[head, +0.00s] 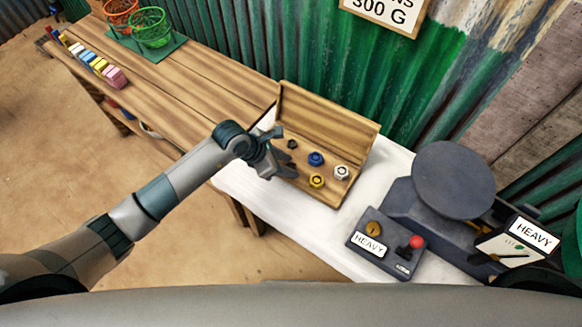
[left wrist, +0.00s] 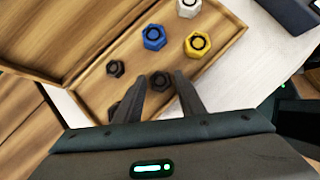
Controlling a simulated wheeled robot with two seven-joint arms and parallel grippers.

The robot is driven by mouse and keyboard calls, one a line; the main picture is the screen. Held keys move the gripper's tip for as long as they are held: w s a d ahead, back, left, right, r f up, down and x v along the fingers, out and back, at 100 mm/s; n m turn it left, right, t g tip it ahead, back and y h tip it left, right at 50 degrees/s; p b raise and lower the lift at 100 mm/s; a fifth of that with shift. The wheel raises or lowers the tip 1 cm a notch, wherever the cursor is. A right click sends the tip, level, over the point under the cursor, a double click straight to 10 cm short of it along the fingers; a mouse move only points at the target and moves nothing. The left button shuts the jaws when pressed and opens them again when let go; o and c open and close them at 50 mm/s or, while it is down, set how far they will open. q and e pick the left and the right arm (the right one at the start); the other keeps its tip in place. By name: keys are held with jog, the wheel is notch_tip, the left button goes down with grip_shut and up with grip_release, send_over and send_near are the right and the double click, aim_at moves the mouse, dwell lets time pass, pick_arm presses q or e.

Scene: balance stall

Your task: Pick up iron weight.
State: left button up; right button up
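Hex-nut-shaped weights lie in an open wooden case (head: 290,190). A small dark one, the colour of iron, (head: 292,144) sits near the lid; it also shows in the left wrist view (left wrist: 116,68). A second dark weight (left wrist: 160,82) appears between my left fingertips, and part of another dark piece shows behind the left finger. Blue (head: 316,158), silver (head: 341,172) and yellow (head: 317,180) weights lie farther right. My left gripper (head: 279,153) is over the case's left end, its fingers apart and pointing into it. Contact with the dark weight cannot be told. My right gripper is not in view.
A scale with a round grey plate (head: 454,180) and a control box (head: 386,244) marked HEAVY stand to the right. Coloured blocks (head: 92,62) and wire baskets (head: 151,27) are on the far left bench. The case lid (head: 325,118) stands up behind the weights.

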pick_arm(q)
jog(key=shift+c, duration=0.4)
jog(key=c, duration=0.8)
jog(key=shift+r, duration=0.1)
jog(key=shift+r+b, duration=0.35)
jog(key=shift+r, duration=0.15)
notch_tip(320, 180, up, 2)
jog(key=shift+r+b, duration=0.1)
jog(key=shift+b, duration=0.4)
jog(key=s+d+r+b, duration=0.1)
jog(key=s+d+r, duration=0.1)
jog(key=s, duration=0.1)
jog(key=s+d+r+b, duration=0.1)
jog(key=s+d+r, duration=0.1)
jog(key=s+r, duration=0.1)
jog(key=s+d+r+b, duration=0.1)
jog(key=s+d+r, duration=0.1)
jog(key=s, duration=0.1)
jog(key=shift+s+d+r, duration=0.15)
jog(key=shift+s+r, duration=0.2)
jog(key=shift+s, duration=0.05)
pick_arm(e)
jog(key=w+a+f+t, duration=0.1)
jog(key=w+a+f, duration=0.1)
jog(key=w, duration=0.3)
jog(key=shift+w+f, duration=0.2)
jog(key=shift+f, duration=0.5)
